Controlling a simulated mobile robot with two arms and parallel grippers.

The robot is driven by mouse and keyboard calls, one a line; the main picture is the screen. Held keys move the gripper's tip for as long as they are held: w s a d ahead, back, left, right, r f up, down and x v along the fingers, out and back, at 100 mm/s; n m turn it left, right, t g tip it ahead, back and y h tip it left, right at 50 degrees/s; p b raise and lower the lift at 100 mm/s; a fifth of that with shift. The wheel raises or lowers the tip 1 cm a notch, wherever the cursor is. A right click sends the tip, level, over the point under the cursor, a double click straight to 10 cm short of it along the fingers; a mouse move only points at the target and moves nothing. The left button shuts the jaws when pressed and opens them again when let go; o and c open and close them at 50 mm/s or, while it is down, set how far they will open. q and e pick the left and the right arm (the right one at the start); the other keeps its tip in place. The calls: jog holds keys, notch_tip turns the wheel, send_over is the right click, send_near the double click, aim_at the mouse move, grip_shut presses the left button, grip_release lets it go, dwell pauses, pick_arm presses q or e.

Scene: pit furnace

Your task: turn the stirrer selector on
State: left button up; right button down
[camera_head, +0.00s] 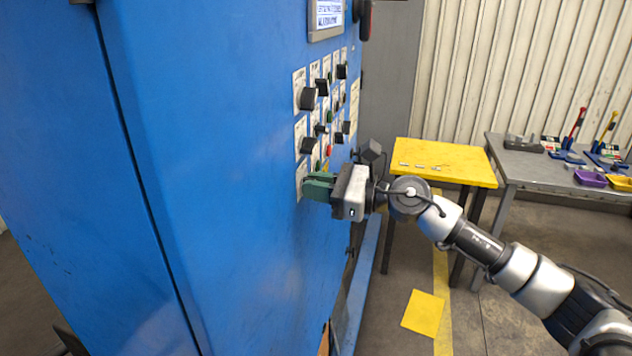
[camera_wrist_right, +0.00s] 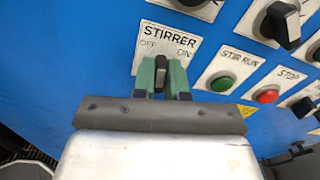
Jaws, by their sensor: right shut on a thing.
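The stirrer selector is a black knob (camera_wrist_right: 161,66) on a white plate (camera_wrist_right: 181,44) marked STIRRER, with OFF at the left and ON at the right. My right gripper (camera_wrist_right: 161,80) has its green fingers closed on either side of the knob. The knob stands about upright in the right wrist view, between the two words; its exact setting is hard to tell. In the head view my right gripper (camera_head: 316,187) reaches in from the right to the lower part of the blue cabinet's (camera_head: 220,150) panel and hides the knob. My left gripper is not in view.
Right of the selector are a green STIR RUN button (camera_wrist_right: 222,83) and a red STOP button (camera_wrist_right: 267,96). Other black knobs (camera_head: 307,98) sit above. A yellow-topped table (camera_head: 445,160) and a grey bench (camera_head: 530,170) with tools stand behind my right arm.

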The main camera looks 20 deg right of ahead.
jog(key=shift+w+d+m+p, duration=0.1)
jog(key=shift+m+p, duration=0.95)
jog(key=shift+m, duration=0.9)
jog(key=shift+w+m+p, duration=0.1)
jog(key=shift+m+p, duration=0.95)
jog(key=shift+m, duration=1.2)
jog(key=c, duration=1.2)
grip_release()
jog(key=shift+o, duration=0.2)
jog(key=shift+s+d, duration=0.1)
